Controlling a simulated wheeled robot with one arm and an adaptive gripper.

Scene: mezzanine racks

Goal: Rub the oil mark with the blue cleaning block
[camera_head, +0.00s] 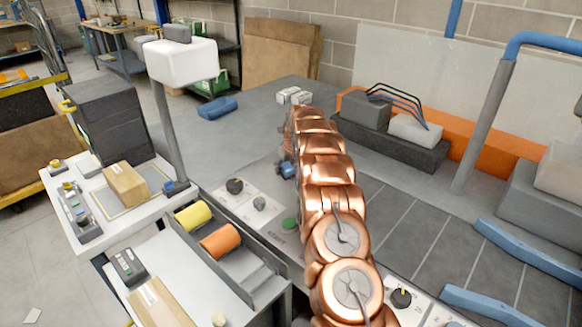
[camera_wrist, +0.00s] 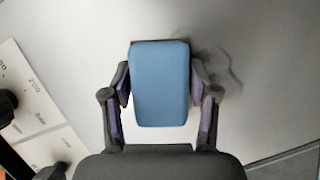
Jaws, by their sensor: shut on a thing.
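The blue cleaning block (camera_wrist: 160,100) is in the wrist view, upright in the picture between the two dark fingers of my gripper (camera_wrist: 160,82). The gripper is shut on its left and right sides. A dark, curved smudge that looks like the oil mark (camera_wrist: 226,66) shows on the pale grey surface, just right of the block's upper end. Part of it may be under the block or mixed with shadow. I cannot tell whether the block touches the surface. In the head view my copper arm hides most of the gripper and the mark; a small blue patch shows at the arm's left side.
White labelled plates with dark knobs (camera_head: 235,186) lie left of the arm. A folded blue cloth (camera_head: 218,107) lies farther back on the grey worktop. A tray with yellow and orange rolls (camera_head: 219,242) stands at front left.

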